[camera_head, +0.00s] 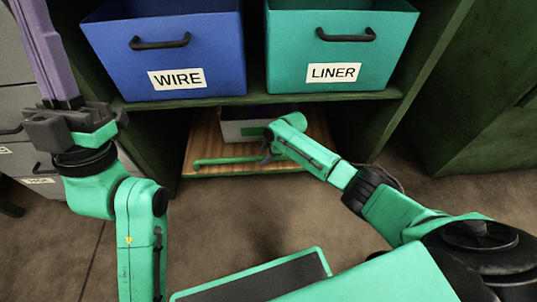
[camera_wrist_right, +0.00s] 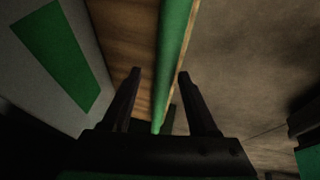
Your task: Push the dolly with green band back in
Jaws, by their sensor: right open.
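The dolly is a low wooden board (camera_head: 200,141) under the lower shelf, with a green band (camera_head: 225,161) along its front edge. A grey bin (camera_head: 232,129) with a green label stands on it. My right gripper (camera_head: 266,148) is at the dolly's front, open. In the right wrist view the green band (camera_wrist_right: 173,45) runs between the line of its two open fingers (camera_wrist_right: 159,74); whether they touch it I cannot tell. My left gripper (camera_head: 70,128) is raised at the left, away from the dolly. A long purple piece (camera_head: 45,45) rises from it; whether its jaws grip this is unclear.
A blue WIRE bin (camera_head: 195,55) and a teal LINER bin (camera_head: 340,50) sit on the shelf (camera_head: 255,98) above. Dark green cabinet walls flank the dolly. Grey drawers (camera_head: 12,100) stand at the left. The brown floor (camera_head: 225,215) before the dolly is clear.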

